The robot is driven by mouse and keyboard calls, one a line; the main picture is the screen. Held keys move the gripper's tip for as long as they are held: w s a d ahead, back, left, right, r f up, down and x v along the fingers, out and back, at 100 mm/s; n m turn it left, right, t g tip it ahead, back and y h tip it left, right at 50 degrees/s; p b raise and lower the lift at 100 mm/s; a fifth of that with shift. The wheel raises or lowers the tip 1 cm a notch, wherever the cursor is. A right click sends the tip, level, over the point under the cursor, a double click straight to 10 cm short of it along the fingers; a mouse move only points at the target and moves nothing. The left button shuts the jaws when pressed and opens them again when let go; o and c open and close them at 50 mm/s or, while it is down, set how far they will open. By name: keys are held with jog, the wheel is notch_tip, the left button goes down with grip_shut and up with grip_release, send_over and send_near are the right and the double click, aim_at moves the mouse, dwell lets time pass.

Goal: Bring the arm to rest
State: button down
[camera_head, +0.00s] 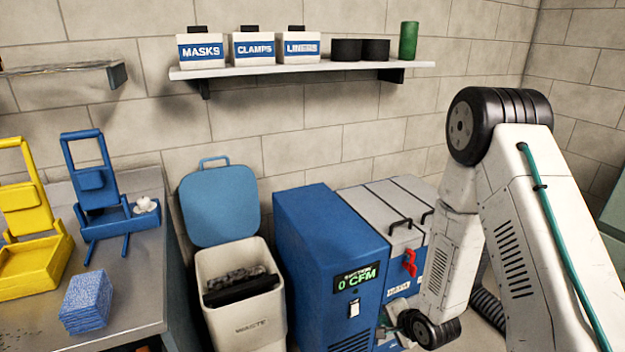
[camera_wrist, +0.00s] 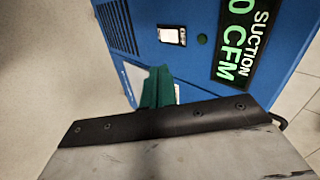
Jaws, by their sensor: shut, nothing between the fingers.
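My arm comes in from the right in the head view, bends at a large dark joint high up, and hangs down beside the blue suction cabinet (camera_head: 312,250). Its wrist end is low, in front of the cabinet's right side; the fingertips are too unclear to make out there. In the wrist view my gripper (camera_wrist: 158,84) shows as green fingers, shut and empty, in front of the blue cabinet (camera_wrist: 185,65). The cabinet's display (camera_head: 358,278) reads 0 CFM, and a white switch (camera_head: 354,307) is below it.
An open waste bin (camera_head: 240,320) with dark contents stands left of the cabinet. Grey-lidded bins (camera_head: 385,208) stand behind my wrist. A table (camera_head: 130,310) at left holds yellow and blue stands and blue cloths (camera_head: 86,302). A wall shelf (camera_head: 300,70) carries boxes and cans.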

jog(key=s+d+f+n+g+h, duration=0.1)
jog(key=s+d+f+n+g, duration=0.15)
jog(key=s, duration=0.25)
jog(key=s+d+r+n+g+h, duration=0.2)
jog(key=s+r+n+g, duration=0.1)
jog(key=s+r+g, duration=0.15)
jog(key=s+r+n, duration=0.2)
jog(key=s+r, duration=0.4)
jog(key=r, duration=0.7)
jog(key=s+a+r+n, duration=0.1)
jog(key=s+r+n, duration=0.1)
jog(key=s+r, duration=0.5)
jog(key=s+a+r+n, duration=0.1)
jog(key=s+r+n, duration=0.2)
jog(key=r, duration=1.5)
jog(key=shift+s+r, duration=0.3)
jog(key=shift+s, duration=1.6)
